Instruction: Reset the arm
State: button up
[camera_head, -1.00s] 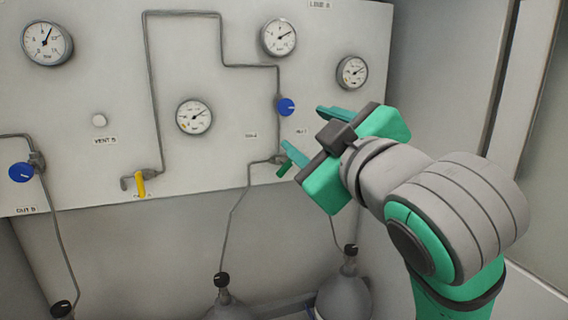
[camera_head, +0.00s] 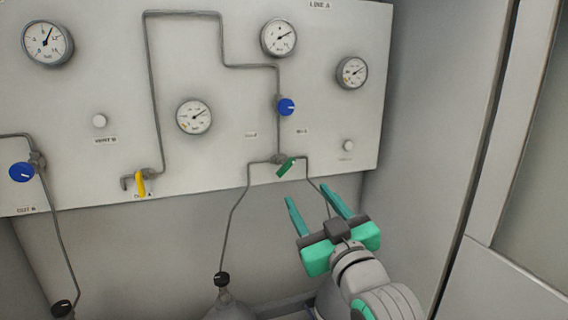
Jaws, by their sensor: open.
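My gripper (camera_head: 312,199) is in the lower right of the head view, below the white panel's lower edge. Its two green fingers are spread apart and point up and to the left. Nothing is between them. The green valve handle (camera_head: 286,168) is just above the fingertips in the picture, and the gripper appears apart from it. My grey and green wrist runs down to the bottom edge. It hides part of a round vessel below.
The white panel (camera_head: 90,100) carries several gauges, blue knobs (camera_head: 286,107) (camera_head: 21,172), a yellow handle (camera_head: 140,183) and grey pipes. A vessel with a black cap (camera_head: 221,279) stands below. The space before the right wall (camera_head: 420,120) is clear.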

notch_tip(320, 180, down, 21)
jog(key=s+m+h, duration=0.2)
jog(key=m+h, duration=0.1)
jog(key=m, duration=0.3)
jog(key=s+a+f+m+h, duration=0.15)
jog(key=s+f, duration=0.25)
jog(key=f, duration=0.4)
jog(key=s+a+f+m+h, duration=0.1)
jog(key=s+f+h, duration=0.1)
jog(key=s+f, duration=0.4)
jog(key=s+a+f+g, duration=0.2)
jog(key=s+f, duration=0.9)
jog(key=s, duration=0.2)
jog(key=s+f+n+g, duration=0.1)
jog(key=s+n, duration=0.1)
jog(key=s, duration=1.5)
jog(key=shift+s+a, duration=0.25)
jog(key=shift+a, duration=0.2)
jog(key=shift+y, duration=0.25)
jog(key=shift+c, duration=0.4)
